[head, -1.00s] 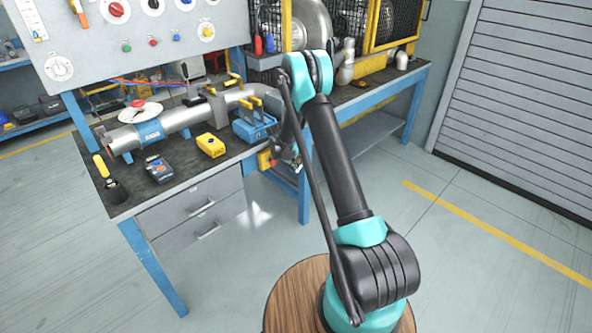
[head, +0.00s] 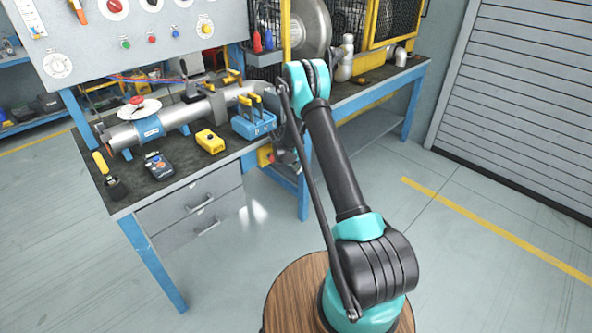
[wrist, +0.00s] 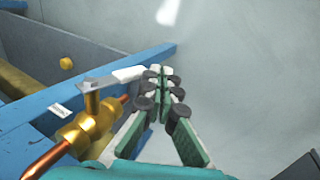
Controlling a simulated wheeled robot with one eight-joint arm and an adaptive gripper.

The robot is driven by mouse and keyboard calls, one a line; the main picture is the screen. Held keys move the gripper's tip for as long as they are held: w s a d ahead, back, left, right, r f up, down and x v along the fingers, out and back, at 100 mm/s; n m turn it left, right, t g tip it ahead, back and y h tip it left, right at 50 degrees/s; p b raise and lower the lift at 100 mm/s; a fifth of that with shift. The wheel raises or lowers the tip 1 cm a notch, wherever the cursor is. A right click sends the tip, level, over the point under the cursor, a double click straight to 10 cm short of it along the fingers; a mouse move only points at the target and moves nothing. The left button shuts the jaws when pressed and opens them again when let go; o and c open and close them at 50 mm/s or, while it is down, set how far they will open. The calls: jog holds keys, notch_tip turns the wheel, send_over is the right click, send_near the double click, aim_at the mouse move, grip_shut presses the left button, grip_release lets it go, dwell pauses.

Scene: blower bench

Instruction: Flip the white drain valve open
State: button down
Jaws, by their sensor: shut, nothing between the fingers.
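The drain valve has a brass body (wrist: 88,125) on a copper pipe, seen in the wrist view beside the blue bench frame. Its metal lever ends in a white handle (wrist: 127,74) that points right, across the blue rail. My gripper (wrist: 160,72) is shut and empty, with its fingertips just right of the handle's end. I cannot tell whether they touch it. In the head view my gripper is mostly hidden behind my arm, below the bench edge, and I cannot make out the valve there.
A blue rail (wrist: 155,52) runs behind the handle. Open floor (wrist: 245,90) lies to the right. In the head view, the bench top holds a steel pipe (head: 185,117), a yellow box (head: 210,141) and a blue meter (head: 158,165). Drawers (head: 195,200) sit below.

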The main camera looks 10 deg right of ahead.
jog(key=shift+r, duration=0.2)
jog(key=shift+r, duration=0.65)
jog(key=v, duration=1.2)
